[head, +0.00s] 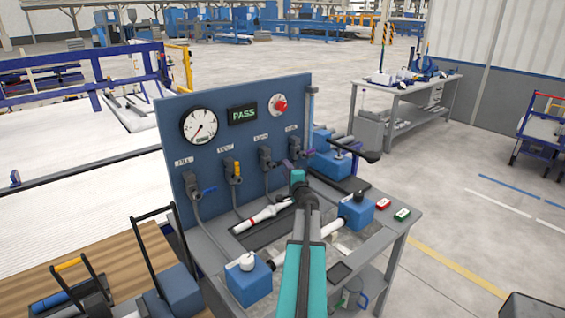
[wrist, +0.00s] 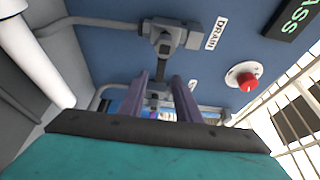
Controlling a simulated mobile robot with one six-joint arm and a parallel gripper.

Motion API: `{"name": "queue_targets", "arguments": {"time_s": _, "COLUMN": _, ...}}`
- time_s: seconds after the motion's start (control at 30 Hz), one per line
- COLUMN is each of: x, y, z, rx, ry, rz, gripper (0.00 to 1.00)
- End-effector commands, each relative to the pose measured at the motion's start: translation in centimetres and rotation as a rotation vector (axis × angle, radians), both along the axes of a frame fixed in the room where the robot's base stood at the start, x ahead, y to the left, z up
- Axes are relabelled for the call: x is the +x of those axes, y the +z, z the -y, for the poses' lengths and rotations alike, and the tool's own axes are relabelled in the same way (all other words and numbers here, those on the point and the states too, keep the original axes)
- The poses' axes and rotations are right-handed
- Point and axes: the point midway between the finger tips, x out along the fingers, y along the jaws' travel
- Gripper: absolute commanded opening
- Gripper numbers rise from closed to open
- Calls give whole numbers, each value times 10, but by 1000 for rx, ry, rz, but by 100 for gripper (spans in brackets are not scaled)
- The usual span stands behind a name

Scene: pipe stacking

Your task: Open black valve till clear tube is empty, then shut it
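The blue panel (head: 250,90) carries a row of valves. The third valve, with a dark lever (head: 270,160), is the one labelled DRAIN in the wrist view (wrist: 163,40). A pale upright tube (head: 312,103) at the panel's right edge looks like the clear tube; its fill level is too small to tell. My gripper (head: 297,158) is at the rightmost valve. In the wrist view its two purple fingers (wrist: 162,102) stand apart, with that grey valve (wrist: 154,93) beyond and between them. Its handle is mostly hidden, and I see no grip on it.
A gauge (head: 199,126), a PASS display (head: 242,115) and a red button (head: 279,104) are on the panel. A white pipe (head: 262,216) lies on the bench before it. Blue clamp blocks (head: 249,283) stand along the bench front.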

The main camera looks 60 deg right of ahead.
Motion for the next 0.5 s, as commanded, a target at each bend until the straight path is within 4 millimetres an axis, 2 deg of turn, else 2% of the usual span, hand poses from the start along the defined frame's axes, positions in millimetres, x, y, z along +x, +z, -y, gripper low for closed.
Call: {"name": "queue_targets", "arguments": {"time_s": 0.5, "x": 35, "y": 1, "z": 30, "rx": 1, "ry": 1, "rz": 1, "gripper": 30}}
